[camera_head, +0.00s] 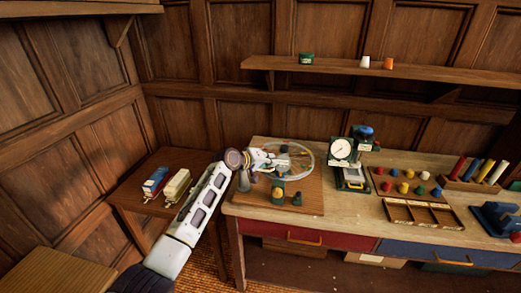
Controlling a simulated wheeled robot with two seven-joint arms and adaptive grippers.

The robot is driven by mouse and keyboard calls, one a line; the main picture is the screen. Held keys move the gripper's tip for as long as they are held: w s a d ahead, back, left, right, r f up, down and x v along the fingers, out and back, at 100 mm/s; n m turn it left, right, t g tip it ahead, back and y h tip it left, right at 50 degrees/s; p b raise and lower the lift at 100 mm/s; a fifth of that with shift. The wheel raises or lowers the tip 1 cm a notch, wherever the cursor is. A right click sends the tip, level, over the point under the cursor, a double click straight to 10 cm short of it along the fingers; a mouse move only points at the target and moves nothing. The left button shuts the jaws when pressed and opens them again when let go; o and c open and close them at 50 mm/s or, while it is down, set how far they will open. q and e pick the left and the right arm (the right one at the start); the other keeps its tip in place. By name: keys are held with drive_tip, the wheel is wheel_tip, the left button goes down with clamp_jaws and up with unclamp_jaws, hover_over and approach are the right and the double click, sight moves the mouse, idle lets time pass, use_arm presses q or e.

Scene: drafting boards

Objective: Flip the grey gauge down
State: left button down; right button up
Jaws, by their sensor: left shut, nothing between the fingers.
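My left arm comes in from the lower left, and its white gripper (262,160) is over the wooden board (312,199) at the bench's left end. The gripper is shut and empty, beside a pale ring (311,163) and small dark parts. A round white dial gauge (341,149) on a dark green stand stands upright to the right of the board, apart from the gripper. I cannot tell a separate grey gauge for certain; small parts around the gripper are partly hidden by it. My right gripper is not in view.
Coloured pegs (405,188), an open wooden tray (424,214) and a rack of coloured rods (474,184) are on the right.

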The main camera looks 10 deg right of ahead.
use_arm(q)
drive_tip(key=shift+a+r+p, duration=0.2)
drive_tip(key=shift+r+p, duration=0.3)
drive_tip(key=shift+r, duration=0.2)
drive_tip(key=shift+a+r+p, duration=0.2)
drive_tip(key=shift+r+p, duration=0.25)
drive_tip(key=shift+r, duration=0.25)
drive_tip(key=s+a+r+b, duration=0.1)
drive_tip(key=s+a+r, duration=0.3)
drive_tip(key=s+r, duration=0.2)
drive_tip(key=shift+r+b, duration=0.15)
drive_tip(key=shift+b, duration=0.25)
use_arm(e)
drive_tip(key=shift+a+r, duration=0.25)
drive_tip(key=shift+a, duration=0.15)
use_arm(q)
drive_tip(key=shift+s, duration=0.1)
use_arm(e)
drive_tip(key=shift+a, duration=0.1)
